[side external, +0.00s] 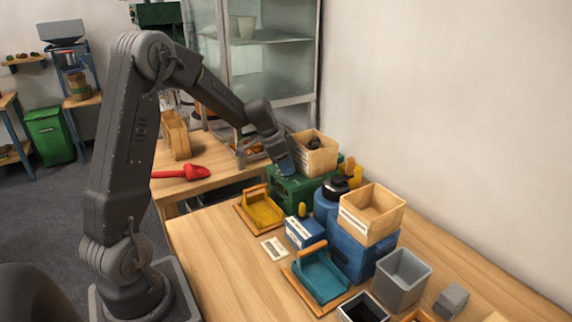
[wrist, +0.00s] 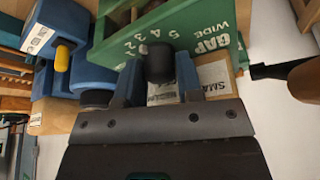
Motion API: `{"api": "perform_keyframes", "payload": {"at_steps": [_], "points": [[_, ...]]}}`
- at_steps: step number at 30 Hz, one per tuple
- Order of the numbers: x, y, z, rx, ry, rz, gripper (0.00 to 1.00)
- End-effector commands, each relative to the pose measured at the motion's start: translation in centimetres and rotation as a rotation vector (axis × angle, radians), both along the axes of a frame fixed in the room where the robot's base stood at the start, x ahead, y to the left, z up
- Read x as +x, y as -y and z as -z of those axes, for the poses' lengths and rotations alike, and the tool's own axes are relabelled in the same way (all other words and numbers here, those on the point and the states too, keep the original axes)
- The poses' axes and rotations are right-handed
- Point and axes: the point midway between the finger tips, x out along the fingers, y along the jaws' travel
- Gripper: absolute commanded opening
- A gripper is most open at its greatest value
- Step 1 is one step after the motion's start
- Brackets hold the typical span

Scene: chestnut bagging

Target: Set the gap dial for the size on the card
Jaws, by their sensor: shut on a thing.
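The green machine (side external: 290,192) stands at the back of the table with a wooden box on top. In the wrist view its green face (wrist: 190,30) carries the words GAP and WIDE and a row of numerals. A black dial knob (wrist: 158,58) sits below these numerals. My gripper (wrist: 158,82) has a finger on each side of the knob and is shut on it. In the side view my gripper (side external: 287,168) is at the machine's front and hides the dial. A small white card (side external: 274,248) lies on the table, its print too small to read.
A blue machine (side external: 352,252) with a wooden box (side external: 371,213) on top stands to the right. A yellow tray (side external: 262,210), a teal tray (side external: 320,278) and a grey bin (side external: 402,279) are nearby. A red scoop (side external: 185,172) lies on the rear table. The front left tabletop is clear.

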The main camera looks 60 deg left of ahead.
Motion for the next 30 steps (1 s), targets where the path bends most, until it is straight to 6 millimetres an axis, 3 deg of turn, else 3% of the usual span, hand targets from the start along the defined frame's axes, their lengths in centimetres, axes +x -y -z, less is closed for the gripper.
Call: {"api": "perform_keyframes", "payload": {"at_steps": [9,24,25,27,30], "points": [[-0.05,-0.07,0.01,0.001,-0.002,0.112,0.1],[-0.06,-0.07,0.02,0.001,-0.003,0.131,0.1],[-0.06,-0.07,0.03,0.001,-0.003,0.131,0.34],[-0.05,-0.07,0.03,0.001,-0.003,0.131,0.41],[-0.04,-0.06,0.02,0.001,-0.002,0.131,0.42]]}}
